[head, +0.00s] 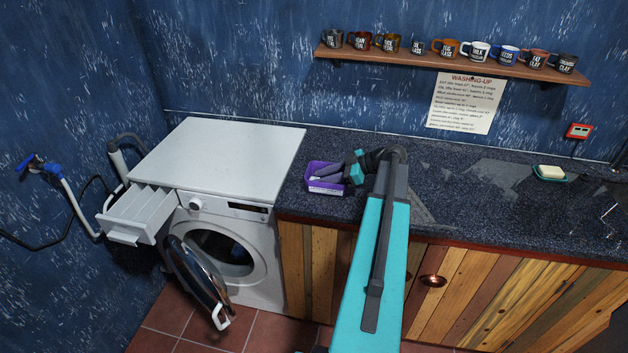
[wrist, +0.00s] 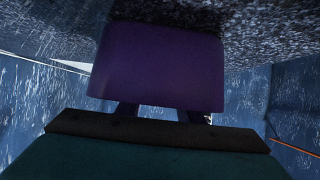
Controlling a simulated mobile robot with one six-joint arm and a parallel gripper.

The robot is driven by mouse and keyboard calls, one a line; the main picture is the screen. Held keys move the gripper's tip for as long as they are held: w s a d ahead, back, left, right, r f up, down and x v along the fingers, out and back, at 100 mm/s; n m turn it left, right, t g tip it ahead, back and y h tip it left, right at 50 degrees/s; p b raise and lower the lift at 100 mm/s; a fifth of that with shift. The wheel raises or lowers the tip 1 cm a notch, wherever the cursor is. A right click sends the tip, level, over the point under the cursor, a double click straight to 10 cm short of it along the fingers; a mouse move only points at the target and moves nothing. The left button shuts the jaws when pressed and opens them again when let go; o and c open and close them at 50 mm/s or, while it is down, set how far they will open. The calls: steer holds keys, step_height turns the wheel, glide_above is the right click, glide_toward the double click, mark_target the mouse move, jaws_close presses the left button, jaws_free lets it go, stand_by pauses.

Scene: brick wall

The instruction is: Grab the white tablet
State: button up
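I cannot make out a white tablet in either view. A small purple box (head: 326,188) with a pale label stands on the dark counter near its left end. My gripper (head: 334,174), dark and teal, reaches in from the right at the box's open top. In the wrist view a plain purple side of the box (wrist: 157,68) fills the middle. It hides the fingertips; only the two dark finger bases show below it. The box's inside, the finger gap and whether anything is held are hidden.
A white washing machine (head: 218,155) stands left of the counter, its drawer (head: 140,212) pulled out and round door (head: 199,283) open. A pale soap bar (head: 551,172) lies in a teal dish at the right. Several mugs line a wall shelf (head: 450,64). The middle counter is clear.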

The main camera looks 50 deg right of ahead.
steer(key=shift+w+a+f, duration=0.2)
steer(key=shift+w+f, duration=0.05)
steer(key=shift+w, duration=0.1)
stand_by(0.3)
steer(key=c, duration=0.8)
steer(key=shift+r, duration=0.1)
steer(key=shift+r+b, duration=1.35)
steer(key=shift+r, duration=3.6)
